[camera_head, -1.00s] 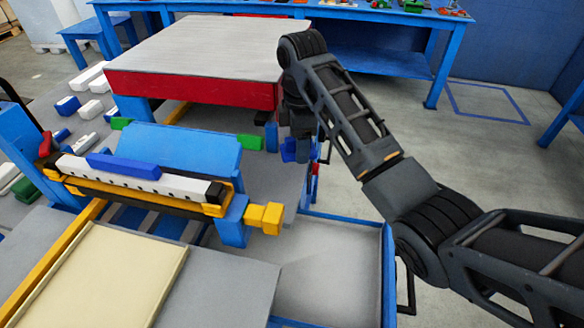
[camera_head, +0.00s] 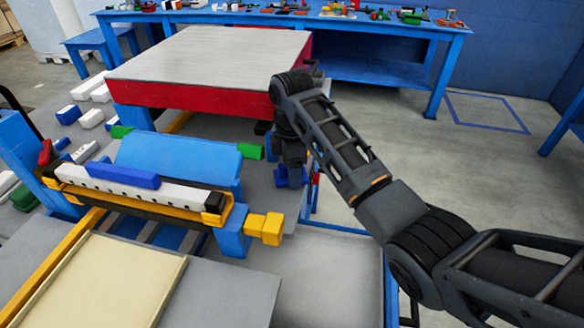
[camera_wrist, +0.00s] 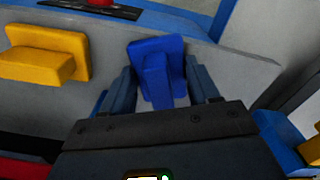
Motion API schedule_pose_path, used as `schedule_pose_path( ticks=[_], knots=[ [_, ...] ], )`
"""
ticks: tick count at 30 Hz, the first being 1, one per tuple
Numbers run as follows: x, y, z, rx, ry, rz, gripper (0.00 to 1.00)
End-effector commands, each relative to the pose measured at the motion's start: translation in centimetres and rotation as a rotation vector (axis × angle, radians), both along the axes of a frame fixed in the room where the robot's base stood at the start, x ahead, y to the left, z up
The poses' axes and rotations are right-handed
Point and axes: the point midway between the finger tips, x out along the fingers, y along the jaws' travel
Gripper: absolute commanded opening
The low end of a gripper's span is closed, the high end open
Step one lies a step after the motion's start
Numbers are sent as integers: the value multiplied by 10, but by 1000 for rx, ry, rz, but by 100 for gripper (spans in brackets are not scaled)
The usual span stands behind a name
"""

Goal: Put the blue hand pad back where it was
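The blue hand pad shows in the wrist view (camera_wrist: 158,62) as a flat plate with a block on it. My gripper (camera_wrist: 163,92) has its fingers on either side of the block, and they appear closed on it. In the head view my gripper (camera_head: 291,165) points down at the right side of the machine, with the bright blue pad (camera_head: 290,178) at its tip. Whether the pad touches the grey surface behind it cannot be told.
A yellow pad (camera_wrist: 45,55) of similar shape stands left of the blue one in the wrist view. A yellow block (camera_head: 264,228) juts from the machine's right end. A red-sided table (camera_head: 205,93) stands behind. A blue-framed grey tray (camera_head: 335,270) lies in front.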

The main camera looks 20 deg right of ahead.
Motion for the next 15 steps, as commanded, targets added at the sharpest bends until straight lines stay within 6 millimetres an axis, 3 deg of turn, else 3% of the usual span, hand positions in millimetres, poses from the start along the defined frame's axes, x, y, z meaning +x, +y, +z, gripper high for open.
schedule_pose_path(
  ticks=[7,15],
  knots=[
    [0,0,0,0,0,0,84],
    [0,0,2,0,-1,0,84]
  ],
)
